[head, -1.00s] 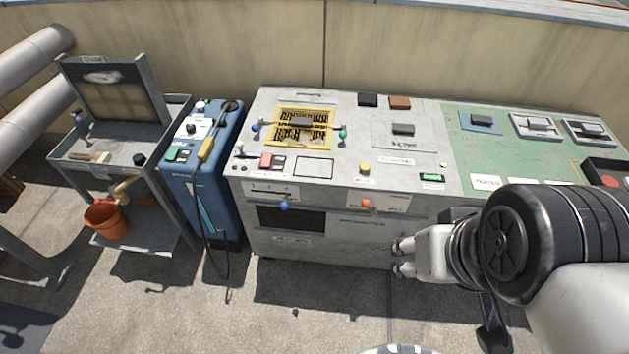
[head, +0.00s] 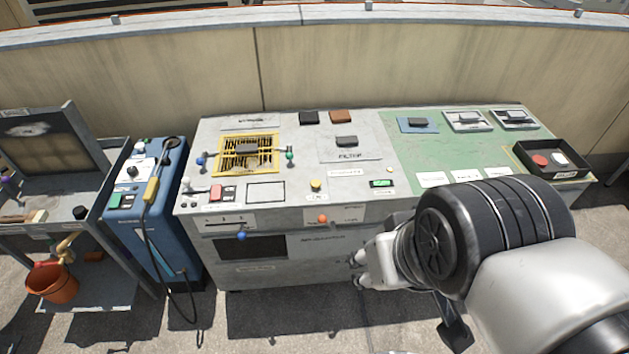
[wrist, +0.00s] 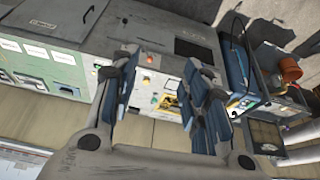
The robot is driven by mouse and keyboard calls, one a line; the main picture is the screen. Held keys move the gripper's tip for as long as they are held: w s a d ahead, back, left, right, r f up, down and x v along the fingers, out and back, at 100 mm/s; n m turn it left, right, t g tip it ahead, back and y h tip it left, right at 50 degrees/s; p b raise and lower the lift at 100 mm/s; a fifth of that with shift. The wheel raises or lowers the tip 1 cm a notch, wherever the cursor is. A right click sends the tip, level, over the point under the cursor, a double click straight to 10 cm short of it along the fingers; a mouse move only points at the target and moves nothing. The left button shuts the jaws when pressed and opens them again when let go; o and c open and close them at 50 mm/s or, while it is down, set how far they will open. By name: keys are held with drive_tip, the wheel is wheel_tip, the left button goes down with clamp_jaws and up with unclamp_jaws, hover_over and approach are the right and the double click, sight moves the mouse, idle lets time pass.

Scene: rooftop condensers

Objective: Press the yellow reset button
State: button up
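The yellow button (head: 316,185) stands up from the grey top of the bench (head: 215,150), near its front edge, above an orange knob (head: 322,219) on the front face. My gripper (head: 357,270) is in front of the bench, lower in the picture and right of the button, apart from it. In the wrist view my gripper (wrist: 162,62) shows two blue-grey fingers spread apart with nothing held between them.
A black tray (head: 549,171) sits at the right end. A blue unit (head: 150,215) with a hose stands left. The floor in front is clear.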

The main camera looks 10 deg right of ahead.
clamp_jaws()
idle(1.5)
